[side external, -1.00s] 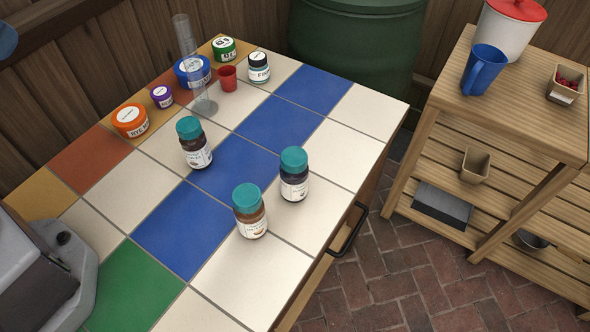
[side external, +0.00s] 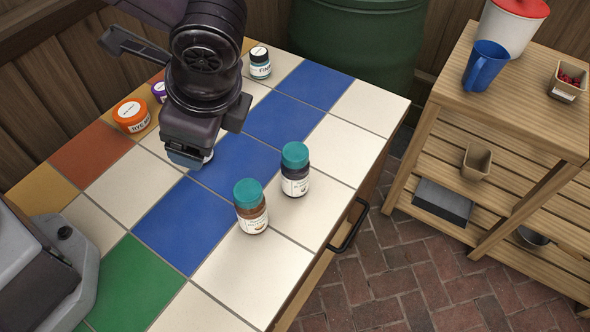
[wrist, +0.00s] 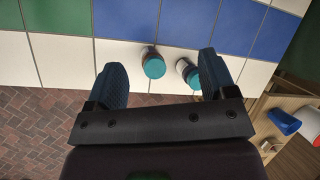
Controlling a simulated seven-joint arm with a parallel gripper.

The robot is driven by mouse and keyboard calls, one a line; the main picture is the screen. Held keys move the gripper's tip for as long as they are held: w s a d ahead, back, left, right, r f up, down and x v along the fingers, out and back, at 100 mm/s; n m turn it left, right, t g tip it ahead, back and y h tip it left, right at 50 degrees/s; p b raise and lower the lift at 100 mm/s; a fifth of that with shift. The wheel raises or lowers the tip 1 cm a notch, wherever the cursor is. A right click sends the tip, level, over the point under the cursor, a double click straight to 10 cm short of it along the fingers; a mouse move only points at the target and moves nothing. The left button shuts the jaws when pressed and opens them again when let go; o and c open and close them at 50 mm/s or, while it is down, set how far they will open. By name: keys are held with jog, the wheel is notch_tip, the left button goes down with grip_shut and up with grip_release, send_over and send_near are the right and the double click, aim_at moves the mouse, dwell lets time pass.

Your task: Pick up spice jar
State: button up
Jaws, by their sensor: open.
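Several spice jars with teal lids belong to the tiled table. A brown-filled jar (side external: 251,208) stands upright near the front, and a dark-filled jar (side external: 295,171) stands upright to its right. Both show in the wrist view, the brown one (wrist: 153,66) between my fingers in the picture and the dark one (wrist: 187,72) beside the right finger. A third jar is almost wholly hidden behind my gripper in the side view; a pale sliver (side external: 208,157) shows beside the fingers. My gripper (side external: 187,158) is open above the table; it also shows in the wrist view (wrist: 160,70), holding nothing.
A grey appliance (side external: 65,260) sits at left.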

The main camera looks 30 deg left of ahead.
aim_at(296, 153)
jog(key=w+d+f+m+t+y, duration=0.2)
jog(key=d+f+m+t+y, duration=0.35)
jog(key=d+f+m, duration=0.75)
jog(key=w+a, duration=0.2)
jog(key=w, duration=0.1)
jog(key=w+a+t, duration=0.1)
jog(key=w+a, duration=0.2)
jog(key=w+a+t, duration=0.1)
jog(key=w+a, duration=0.1)
jog(key=w, duration=0.2)
jog(key=shift+a+f+n, duration=0.15)
jog(key=shift+f+n, duration=0.1)
jog(key=shift+n, duration=0.05)
jog(key=shift+t, duration=0.25)
jog(key=c, duration=1.3)
jog(key=shift+r, duration=0.1)
